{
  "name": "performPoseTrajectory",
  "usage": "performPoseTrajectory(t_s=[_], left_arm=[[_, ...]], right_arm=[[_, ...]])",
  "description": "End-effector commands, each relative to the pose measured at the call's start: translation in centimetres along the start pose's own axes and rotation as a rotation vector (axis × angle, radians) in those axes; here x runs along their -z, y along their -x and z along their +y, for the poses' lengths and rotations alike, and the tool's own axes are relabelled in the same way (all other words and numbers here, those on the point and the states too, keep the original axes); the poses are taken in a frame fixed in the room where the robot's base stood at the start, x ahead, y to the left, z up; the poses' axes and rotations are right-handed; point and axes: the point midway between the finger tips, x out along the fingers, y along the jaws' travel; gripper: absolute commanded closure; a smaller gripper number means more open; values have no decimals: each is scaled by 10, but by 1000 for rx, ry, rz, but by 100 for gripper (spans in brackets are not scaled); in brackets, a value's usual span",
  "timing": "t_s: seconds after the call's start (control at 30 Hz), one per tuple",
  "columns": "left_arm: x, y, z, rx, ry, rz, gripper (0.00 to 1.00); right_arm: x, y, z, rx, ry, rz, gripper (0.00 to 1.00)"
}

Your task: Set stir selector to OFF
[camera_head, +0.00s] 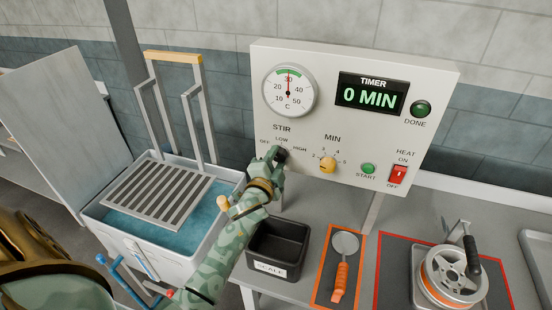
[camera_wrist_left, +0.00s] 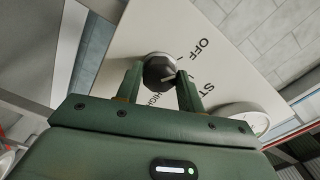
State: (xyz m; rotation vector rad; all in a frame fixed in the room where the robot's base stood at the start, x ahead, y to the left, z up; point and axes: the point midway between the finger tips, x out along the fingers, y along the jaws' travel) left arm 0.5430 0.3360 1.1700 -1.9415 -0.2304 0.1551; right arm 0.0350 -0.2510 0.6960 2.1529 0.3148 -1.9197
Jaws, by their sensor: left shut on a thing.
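The stir selector is a dark round knob (camera_head: 281,154) under the STIR label on the white control panel (camera_head: 435,88), with OFF, LOW and HIGH marked around it. My left gripper (camera_head: 274,157) is at the knob and shut on it. In the left wrist view the knob (camera_wrist_left: 157,68) sits between the two green fingers of the gripper (camera_wrist_left: 160,82). A pale pointer mark shows on the knob's lower right there, on the side between OFF and HIGH. Its exact setting is hard to tell. LOW is hidden in that view. My right gripper is not in view.
Beside the knob are a yellow MIN dial (camera_head: 327,165), a green START button (camera_head: 368,169) and a red HEAT switch (camera_head: 398,175). Below stand a black SCALE bin (camera_head: 277,245), an orange-handled tool (camera_head: 341,270) and a wheel (camera_head: 455,275). A water basin (camera_head: 225,185) is at left.

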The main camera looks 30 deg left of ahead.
Motion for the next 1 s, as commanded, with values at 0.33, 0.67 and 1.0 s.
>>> performPoseTrajectory(t_s=[0.33, 0.67, 1.0], left_arm=[[0, 0, 1, -2, 151, -1, 85], [-1, 0, 2, -2, 182, -2, 85], [0, 0, 2, -2, 181, -1, 41]], right_arm=[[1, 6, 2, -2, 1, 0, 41], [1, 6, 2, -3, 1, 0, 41], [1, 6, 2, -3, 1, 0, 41]])
